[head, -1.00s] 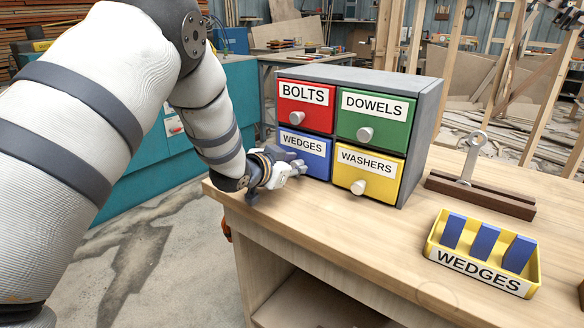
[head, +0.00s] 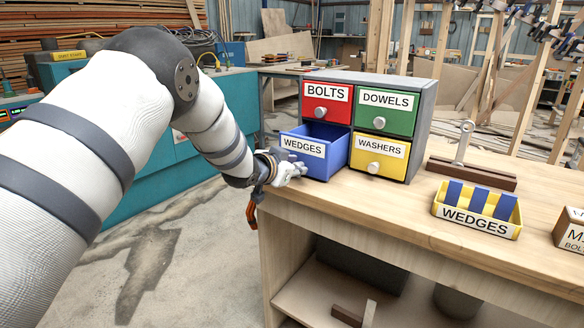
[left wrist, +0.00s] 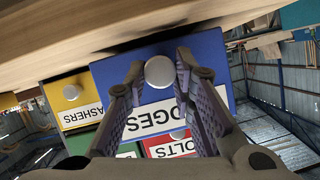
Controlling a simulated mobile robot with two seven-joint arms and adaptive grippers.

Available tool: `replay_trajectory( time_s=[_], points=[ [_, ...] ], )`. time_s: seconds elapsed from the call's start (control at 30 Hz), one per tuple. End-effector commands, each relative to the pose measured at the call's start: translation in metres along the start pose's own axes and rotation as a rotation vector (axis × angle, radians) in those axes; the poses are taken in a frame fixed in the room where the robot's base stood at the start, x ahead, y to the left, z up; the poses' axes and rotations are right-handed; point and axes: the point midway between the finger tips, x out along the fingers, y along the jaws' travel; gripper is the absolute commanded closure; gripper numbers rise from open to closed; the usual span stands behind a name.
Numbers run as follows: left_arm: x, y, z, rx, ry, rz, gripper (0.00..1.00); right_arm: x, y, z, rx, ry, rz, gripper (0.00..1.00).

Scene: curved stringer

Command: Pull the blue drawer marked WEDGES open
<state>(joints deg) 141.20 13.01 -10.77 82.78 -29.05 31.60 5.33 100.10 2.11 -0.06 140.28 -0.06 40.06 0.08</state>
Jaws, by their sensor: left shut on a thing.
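The blue WEDGES drawer (head: 318,150) is at the lower left of the grey cabinet and sticks out from its front, with its open top showing. Its front also shows in the left wrist view (left wrist: 209,52). My left gripper (head: 292,171) is at the drawer's front. In the left wrist view its two fingers (left wrist: 166,88) stand on either side of the round pale knob (left wrist: 160,72), shut on it. The head view hides the knob behind the gripper. My right gripper is in neither view.
The red BOLTS drawer (head: 327,111), green DOWELS drawer (head: 385,122) and yellow WASHERS drawer (head: 380,165) are closed. On the wooden bench (head: 400,203) stand a yellow tray (head: 474,222) of blue wedges, a brown block (head: 471,174) with a metal ring post, and a box (head: 571,235) at the right.

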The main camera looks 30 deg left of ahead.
Motion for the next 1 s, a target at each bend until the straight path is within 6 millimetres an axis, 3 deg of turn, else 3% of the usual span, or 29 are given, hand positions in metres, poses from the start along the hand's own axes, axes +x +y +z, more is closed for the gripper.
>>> replay_trajectory(
  time_s=[0.27,0.3,0.37,0.73,0.87,1.0],
  points=[
    [0.000,0.000,0.002,0.000,-0.003,0.000,1.00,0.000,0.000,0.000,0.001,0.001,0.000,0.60],
    [0.000,0.000,0.002,0.000,-0.003,0.000,0.70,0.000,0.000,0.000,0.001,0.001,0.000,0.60],
    [0.000,0.000,0.002,0.000,-0.003,0.000,0.56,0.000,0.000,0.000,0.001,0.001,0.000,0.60],
    [-0.006,0.000,0.000,0.001,-0.001,0.000,0.56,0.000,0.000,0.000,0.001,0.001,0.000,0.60],
    [-0.033,-0.001,-0.001,-0.001,0.000,-0.001,0.56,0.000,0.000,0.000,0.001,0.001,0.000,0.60],
    [-0.073,-0.001,-0.001,-0.001,0.000,-0.001,0.56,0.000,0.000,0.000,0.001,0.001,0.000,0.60]
  ],
)
